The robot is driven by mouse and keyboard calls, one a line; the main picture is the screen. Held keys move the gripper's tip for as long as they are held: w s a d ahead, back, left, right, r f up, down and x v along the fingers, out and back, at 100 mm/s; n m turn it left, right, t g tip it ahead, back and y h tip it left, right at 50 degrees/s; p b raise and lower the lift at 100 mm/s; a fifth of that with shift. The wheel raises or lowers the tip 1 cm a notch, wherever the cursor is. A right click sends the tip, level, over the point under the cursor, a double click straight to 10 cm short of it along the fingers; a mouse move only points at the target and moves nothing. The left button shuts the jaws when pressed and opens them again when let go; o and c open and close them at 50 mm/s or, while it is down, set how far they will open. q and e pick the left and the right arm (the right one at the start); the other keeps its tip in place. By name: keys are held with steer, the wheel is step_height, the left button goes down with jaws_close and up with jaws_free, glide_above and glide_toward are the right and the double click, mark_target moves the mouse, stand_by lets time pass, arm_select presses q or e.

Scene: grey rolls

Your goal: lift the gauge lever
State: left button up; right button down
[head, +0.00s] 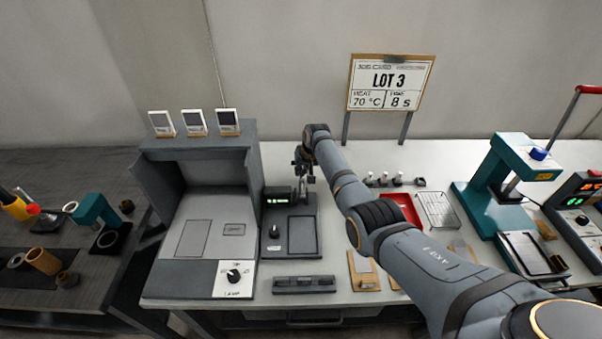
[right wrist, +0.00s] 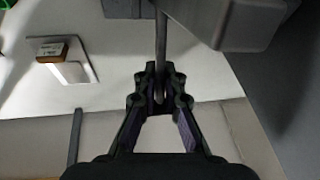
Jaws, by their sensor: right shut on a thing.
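The gauge (head: 291,248) is a dark grey device with a green display, a black knob and a flat plate, standing on the white table. My right gripper (head: 303,177) is at the back of the gauge, just right of its display. In the right wrist view the gripper (right wrist: 160,88) is shut on a thin grey rod, which I take to be the gauge lever (right wrist: 161,45). The rod runs up beside a grey block (right wrist: 225,18). In the head view the lever is mostly hidden by the gripper. My left gripper is not in view.
A grey lamp booth (head: 200,225) stands close on the left. A red tray (head: 402,206), a wire rack (head: 437,211) and a teal press (head: 500,180) lie to the right. A job sign (head: 390,82) reading LOT 3 stands behind. A dark bar (head: 304,285) lies in front.

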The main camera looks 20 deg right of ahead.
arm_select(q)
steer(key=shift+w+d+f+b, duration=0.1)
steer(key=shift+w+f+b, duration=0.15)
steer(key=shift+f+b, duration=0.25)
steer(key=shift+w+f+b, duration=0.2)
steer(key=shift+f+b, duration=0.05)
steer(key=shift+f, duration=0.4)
arm_select(e)
steer(key=shift+w+f+g, duration=0.15)
steer(key=shift+f+g, duration=0.3)
steer(key=shift+g, duration=0.05)
steer(key=c, duration=1.5)
jaws_free()
steer(key=shift+r, duration=0.1)
steer(key=shift+o, duration=0.2)
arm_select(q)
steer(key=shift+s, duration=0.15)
arm_select(e)
steer(key=shift+r, duration=0.1)
steer(key=v, duration=1.1)
steer(key=shift+d+r, duration=0.2)
steer(key=shift+r, duration=0.15)
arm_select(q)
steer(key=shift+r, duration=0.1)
